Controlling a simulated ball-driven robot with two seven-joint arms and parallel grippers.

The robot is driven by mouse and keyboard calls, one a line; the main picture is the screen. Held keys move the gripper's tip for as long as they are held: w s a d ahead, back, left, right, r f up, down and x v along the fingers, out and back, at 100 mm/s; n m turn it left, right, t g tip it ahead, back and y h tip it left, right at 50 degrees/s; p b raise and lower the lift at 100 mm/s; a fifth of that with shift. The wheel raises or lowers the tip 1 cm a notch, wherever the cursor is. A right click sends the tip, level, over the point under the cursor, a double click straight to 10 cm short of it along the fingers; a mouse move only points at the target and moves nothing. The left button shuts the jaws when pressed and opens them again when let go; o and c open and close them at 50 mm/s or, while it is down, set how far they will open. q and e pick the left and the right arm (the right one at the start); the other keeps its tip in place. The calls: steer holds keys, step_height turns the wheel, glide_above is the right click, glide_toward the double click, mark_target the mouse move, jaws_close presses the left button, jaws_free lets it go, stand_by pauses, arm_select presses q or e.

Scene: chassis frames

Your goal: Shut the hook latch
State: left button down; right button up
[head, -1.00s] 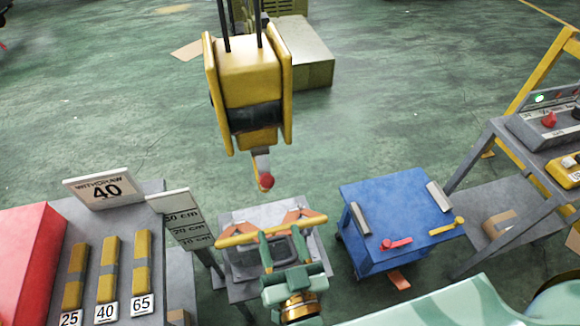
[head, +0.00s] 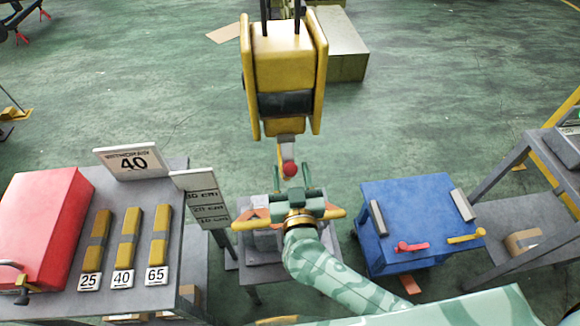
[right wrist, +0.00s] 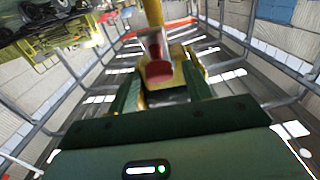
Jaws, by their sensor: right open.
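The yellow hoist block (head: 284,68) hangs from dark cables in the head view. Below it is a short grey hook shank (head: 287,152) with a red latch piece (head: 289,170). My right gripper (head: 290,177) is open, its two green fingers pointing at the hook from the near side. In the right wrist view the red latch (right wrist: 158,72) shows between the spread fingers (right wrist: 162,82), with the grey hook (right wrist: 154,45) beyond it. I cannot tell whether a finger touches it. The hook's lower part is hidden by the gripper. My left gripper is out of view.
A yellow bar (head: 334,213) lies on the grey stand (head: 262,272) behind and below my right gripper. A height sign (head: 203,198) stands left of it. The left bench holds a red box (head: 42,225) and yellow weights (head: 128,236). A blue cart (head: 408,195) stands right.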

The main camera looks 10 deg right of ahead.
mark_target(289, 171)
steer(key=shift+w, duration=0.95)
jaws_close()
steer(key=shift+f+b, duration=0.25)
steer(key=shift+b, duration=0.2)
steer(key=f+t+b, duration=0.1)
steer(key=t+b, duration=0.1)
steer(key=b, duration=0.2)
steer(key=w+f+t+b, duration=0.1)
steer(key=b, duration=0.2)
steer(key=shift+f+t+b, duration=0.25)
steer(key=shift+t+b, duration=0.15)
steer(key=shift+r, duration=0.25)
jaws_free()
